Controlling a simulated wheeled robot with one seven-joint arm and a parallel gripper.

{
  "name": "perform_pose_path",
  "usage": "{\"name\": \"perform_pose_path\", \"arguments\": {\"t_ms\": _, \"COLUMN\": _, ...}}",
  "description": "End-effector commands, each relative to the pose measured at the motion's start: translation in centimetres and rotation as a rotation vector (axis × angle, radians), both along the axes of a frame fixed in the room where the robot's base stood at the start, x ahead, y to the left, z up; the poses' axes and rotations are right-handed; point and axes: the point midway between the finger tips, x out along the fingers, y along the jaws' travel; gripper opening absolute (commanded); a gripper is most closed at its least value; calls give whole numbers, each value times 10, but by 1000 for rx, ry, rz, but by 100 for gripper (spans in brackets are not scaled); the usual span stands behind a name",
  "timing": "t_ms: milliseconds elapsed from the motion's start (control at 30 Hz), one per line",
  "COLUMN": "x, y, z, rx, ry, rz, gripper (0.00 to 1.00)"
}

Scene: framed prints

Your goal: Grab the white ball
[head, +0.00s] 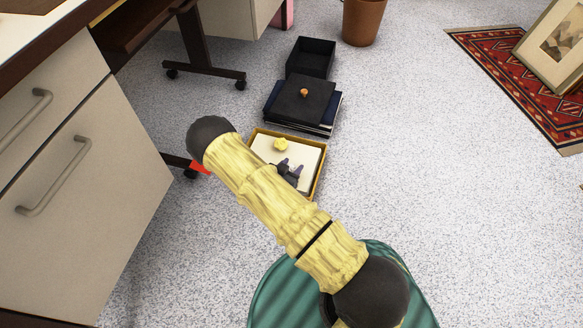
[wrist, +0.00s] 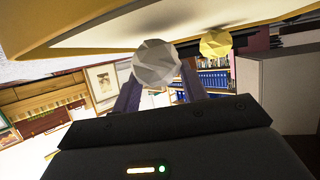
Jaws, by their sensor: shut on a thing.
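The white ball (wrist: 156,62) is faceted and sits between the two purple fingers of my gripper (wrist: 157,80) in the wrist view. My gripper is shut on it. In the head view my gripper (head: 290,168) is over the yellow-rimmed tray (head: 322,172), which has a white inside.
A yellow faceted lump (head: 281,144) lies in the tray close by; it also shows in the wrist view (wrist: 216,42). Behind are a stack of dark books or boxes (head: 303,100) with a small orange thing on top, and an open black box (head: 311,57).

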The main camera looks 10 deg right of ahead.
Motion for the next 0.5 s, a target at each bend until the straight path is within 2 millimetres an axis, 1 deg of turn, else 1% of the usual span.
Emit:
{"name": "perform_pose_path", "arguments": {"t_ms": 33, "x": 0, "y": 0, "z": 10, "rx": 1, "ry": -1, "rz": 0, "gripper": 22}}
{"name": "perform_pose_path", "arguments": {"t_ms": 167, "x": 0, "y": 0, "z": 30, "rx": 0, "ry": 0, "rz": 0, "gripper": 22}}
{"name": "perform_pose_path", "arguments": {"t_ms": 300, "x": 0, "y": 0, "z": 55, "rx": 1, "ry": -1, "rz": 0, "gripper": 22}}
{"name": "perform_pose_path", "arguments": {"t_ms": 400, "x": 0, "y": 0, "z": 72, "rx": 0, "ry": 0, "rz": 0, "gripper": 22}}
{"name": "perform_pose_path", "arguments": {"t_ms": 500, "x": 0, "y": 0, "z": 84, "rx": 0, "ry": 0, "rz": 0, "gripper": 22}}
